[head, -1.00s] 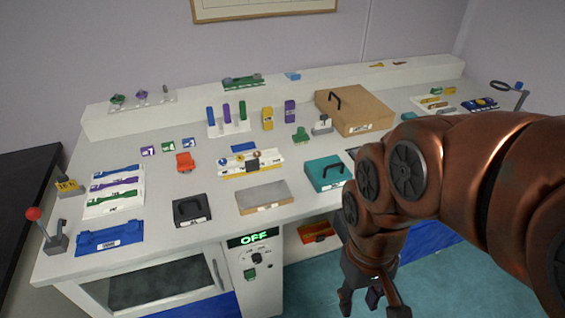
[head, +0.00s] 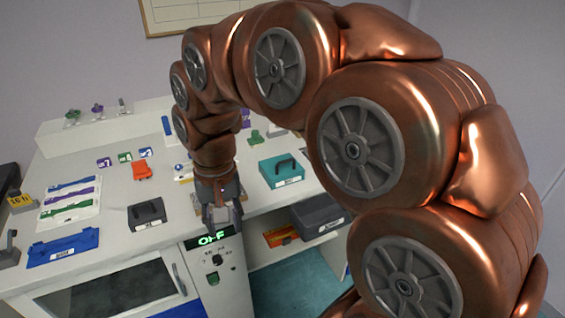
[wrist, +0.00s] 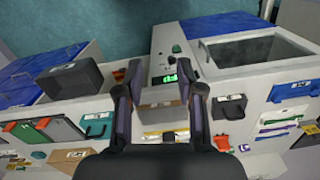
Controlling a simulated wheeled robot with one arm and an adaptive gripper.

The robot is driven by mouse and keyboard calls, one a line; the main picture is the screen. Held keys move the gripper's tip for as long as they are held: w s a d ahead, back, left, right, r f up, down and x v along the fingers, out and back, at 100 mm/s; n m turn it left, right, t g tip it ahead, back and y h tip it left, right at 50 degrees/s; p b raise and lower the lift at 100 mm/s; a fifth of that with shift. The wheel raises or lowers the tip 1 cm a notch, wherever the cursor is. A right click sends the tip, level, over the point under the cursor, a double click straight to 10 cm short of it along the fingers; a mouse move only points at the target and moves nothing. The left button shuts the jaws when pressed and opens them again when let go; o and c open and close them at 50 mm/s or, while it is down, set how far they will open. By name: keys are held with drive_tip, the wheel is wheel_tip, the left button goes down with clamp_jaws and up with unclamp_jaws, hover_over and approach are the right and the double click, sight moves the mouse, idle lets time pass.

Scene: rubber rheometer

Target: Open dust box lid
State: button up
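No label is readable as "dust box", so I cannot tell which container it is. A grey-topped brown box (wrist: 160,97) lies at the bench's front edge, between my fingers in the wrist view. My gripper (head: 223,220) is open, pointing down over that edge near the OFF display; it also shows in the wrist view (wrist: 160,75). It mostly hides the grey-topped box in the head view. Other candidates are a black box with a handle (head: 147,214), a teal box with a handle (head: 282,171) and a dark grey box (head: 318,216) on the lower shelf.
The OFF display (head: 213,238) sits on the front panel below my gripper. A windowed cabinet (head: 105,290) is to its left. An orange tray (head: 281,237) is on the shelf. A blue tray (head: 63,248) lies at the front left. My arm hides the bench's right side.

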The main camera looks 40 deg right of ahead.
drive_tip(key=w+d+m+t+b, duration=0.1)
drive_tip(key=w+d+m+b, duration=0.1)
drive_tip(key=w+d+m, duration=0.5)
drive_tip(key=m+t+h+b, duration=0.1)
drive_tip(key=m+b, duration=0.3)
drive_tip(key=m, duration=0.5)
approach(286, 161)
drive_tip(key=shift+w+d+f+p, duration=0.1)
drive_tip(key=shift+w+f, duration=0.15)
drive_tip(key=shift+f, duration=1.05)
drive_tip(key=shift+w+d+f+p, duration=0.1)
drive_tip(key=shift+w+f, duration=0.15)
drive_tip(key=shift+f, duration=1.05)
drive_tip(key=shift+w+d+f+p, duration=0.1)
drive_tip(key=shift+w+f, duration=0.2)
drive_tip(key=shift+f, duration=1.05)
clamp_jaws()
